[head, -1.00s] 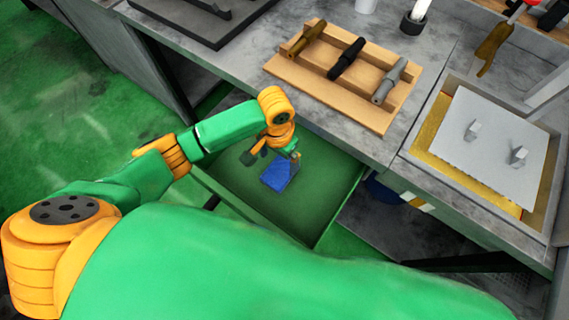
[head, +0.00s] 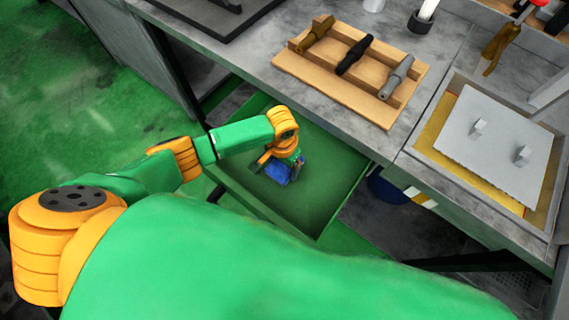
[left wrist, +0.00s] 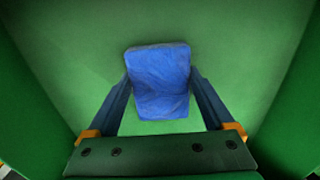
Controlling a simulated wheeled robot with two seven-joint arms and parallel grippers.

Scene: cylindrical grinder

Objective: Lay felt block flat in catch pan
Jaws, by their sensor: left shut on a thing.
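The felt block (head: 278,172) is blue and sits inside an open green drawer (head: 325,208) under the bench; it also fills the middle of the left wrist view (left wrist: 160,72). My left gripper (head: 289,167) reaches down into the drawer and is shut on the block. In the left wrist view its two dark fingers (left wrist: 160,92) press the block's left and right sides. Whether the block touches the drawer floor is hard to tell. A grey-rimmed pan (head: 477,206) on the right of the bench holds a yellow layer and a pale plate; I cannot tell whether it is the catch pan. My right gripper is out of view.
A wooden rack (head: 333,87) with three handled tools stands on the bench above the drawer. The pale plate (head: 492,145) carries two small grey pieces. The drawer walls stand close around my left gripper.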

